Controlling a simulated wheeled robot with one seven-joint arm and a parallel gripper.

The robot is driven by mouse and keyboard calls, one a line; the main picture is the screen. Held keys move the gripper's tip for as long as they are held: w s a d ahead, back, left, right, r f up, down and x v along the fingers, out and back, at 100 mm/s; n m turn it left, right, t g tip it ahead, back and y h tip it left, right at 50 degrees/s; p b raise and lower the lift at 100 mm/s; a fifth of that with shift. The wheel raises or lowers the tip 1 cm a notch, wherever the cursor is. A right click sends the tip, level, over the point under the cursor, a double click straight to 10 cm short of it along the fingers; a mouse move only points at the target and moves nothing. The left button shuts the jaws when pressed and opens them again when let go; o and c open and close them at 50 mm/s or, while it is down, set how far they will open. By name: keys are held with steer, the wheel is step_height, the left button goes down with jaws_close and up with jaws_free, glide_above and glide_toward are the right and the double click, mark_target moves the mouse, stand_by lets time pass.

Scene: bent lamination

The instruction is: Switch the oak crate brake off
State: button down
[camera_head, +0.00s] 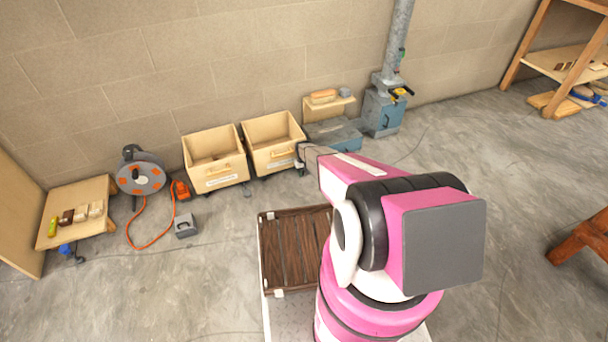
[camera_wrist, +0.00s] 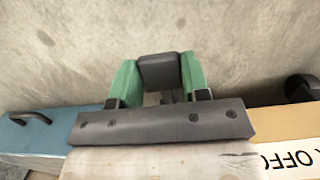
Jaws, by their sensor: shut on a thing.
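Two pale wooden crates on dark casters stand by the wall: a left crate (camera_head: 214,160) and a right crate (camera_head: 272,143). Their white labels are too small to read in the head view. My gripper (camera_head: 301,166) is at the front right corner of the right crate, mostly hidden behind my arm. In the wrist view, its green fingers are shut on a dark grey block (camera_wrist: 158,67), which looks like a brake pedal. Which crate is oak I cannot tell.
A blue box (camera_head: 334,133) stands close to the right of the right crate; its lid also shows in the wrist view (camera_wrist: 30,135). A blue-grey machine (camera_head: 383,115) stands beyond. A cable reel (camera_head: 140,178) and orange cord lie left. A dark slatted board (camera_head: 290,245) is below my arm.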

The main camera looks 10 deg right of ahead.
steer(key=c, duration=0.6)
jaws_free()
steer(key=shift+s+f, duration=0.1)
